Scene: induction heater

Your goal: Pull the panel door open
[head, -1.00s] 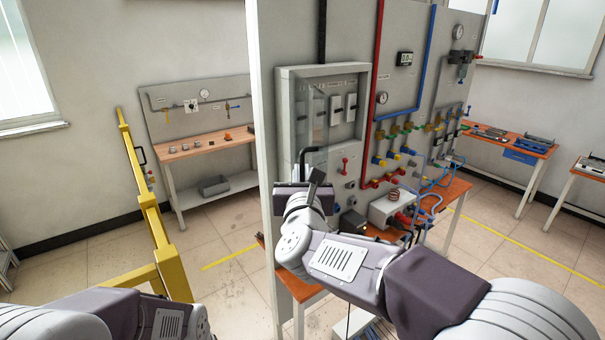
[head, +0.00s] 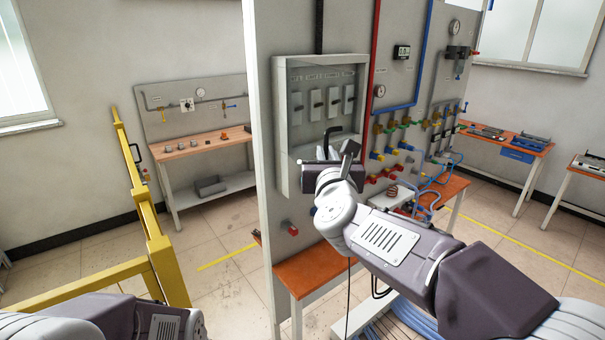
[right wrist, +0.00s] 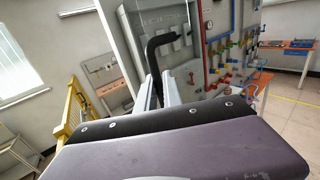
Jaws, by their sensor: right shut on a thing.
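The panel is a grey electrical box (head: 281,125) on the upright board, with a row of dark switches (head: 332,101) that show plainly. The black door handle (head: 335,130) stands out in front of the box's lower part, and it also shows in the right wrist view (right wrist: 160,44). My right gripper (head: 334,153) is shut on the handle; its fingers reach up to the handle in the right wrist view (right wrist: 159,92). The door's clear pane is hard to make out, and its exact angle cannot be told. My left gripper is out of view.
Valves, hoses and red and blue pipes (head: 372,45) cover the board right of the box. An orange-topped bench (head: 305,272) stands below. A yellow frame (head: 150,220) is at left; floor lies open between it and the board.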

